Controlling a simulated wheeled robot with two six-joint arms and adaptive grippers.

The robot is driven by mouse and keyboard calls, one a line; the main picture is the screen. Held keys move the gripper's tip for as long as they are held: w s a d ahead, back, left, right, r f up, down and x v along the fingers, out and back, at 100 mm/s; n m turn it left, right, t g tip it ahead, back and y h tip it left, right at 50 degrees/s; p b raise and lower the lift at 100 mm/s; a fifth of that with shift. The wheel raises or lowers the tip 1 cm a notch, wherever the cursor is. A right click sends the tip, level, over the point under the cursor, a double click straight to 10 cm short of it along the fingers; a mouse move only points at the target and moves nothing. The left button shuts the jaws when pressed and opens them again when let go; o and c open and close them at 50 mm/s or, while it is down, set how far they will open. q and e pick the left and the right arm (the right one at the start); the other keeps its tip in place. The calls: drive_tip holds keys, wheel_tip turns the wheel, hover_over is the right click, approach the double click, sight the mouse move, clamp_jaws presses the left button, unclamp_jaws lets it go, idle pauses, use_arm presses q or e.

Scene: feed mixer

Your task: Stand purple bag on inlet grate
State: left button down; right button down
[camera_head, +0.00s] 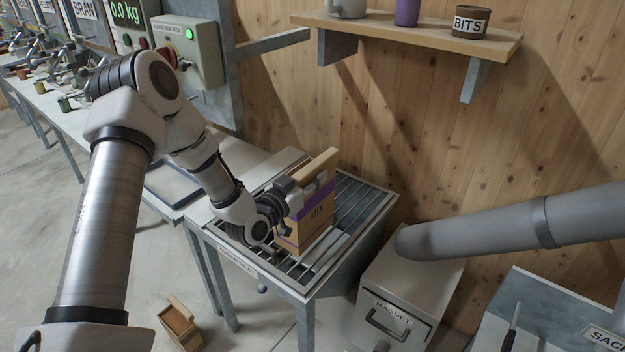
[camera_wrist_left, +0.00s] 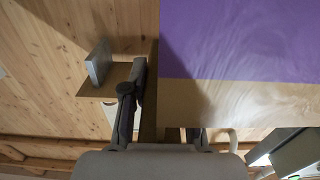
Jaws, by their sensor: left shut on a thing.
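The purple bag (camera_head: 312,212) is tan with a purple band and the word MIX. It stands upright over the inlet grate (camera_head: 347,217), a framed set of metal bars on legs. Its base is at or very near the bars; I cannot tell whether it touches. My left gripper (camera_head: 291,196) is shut on the bag's upper part from the left side. In the left wrist view the bag's purple and tan face (camera_wrist_left: 240,55) fills the upper right, with the gripper fingers (camera_wrist_left: 165,120) below it. My right gripper is not in view.
A grey tube (camera_head: 520,222) crosses from the right, over a box marked MAGNET (camera_head: 385,318). A wall shelf (camera_head: 410,36) holds several containers above. A control box (camera_head: 187,50) stands behind my left arm. Bare grate bars show right of the bag. A small wooden box (camera_head: 180,325) is on the floor.

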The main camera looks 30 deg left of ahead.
use_arm(q)
drive_tip(key=shift+w+f, duration=0.1)
drive_tip(key=shift+f, duration=0.6)
drive_tip(key=shift+f, duration=0.2)
drive_tip(key=c, duration=0.9)
unclamp_jaws()
drive_tip(key=shift+r, duration=0.15)
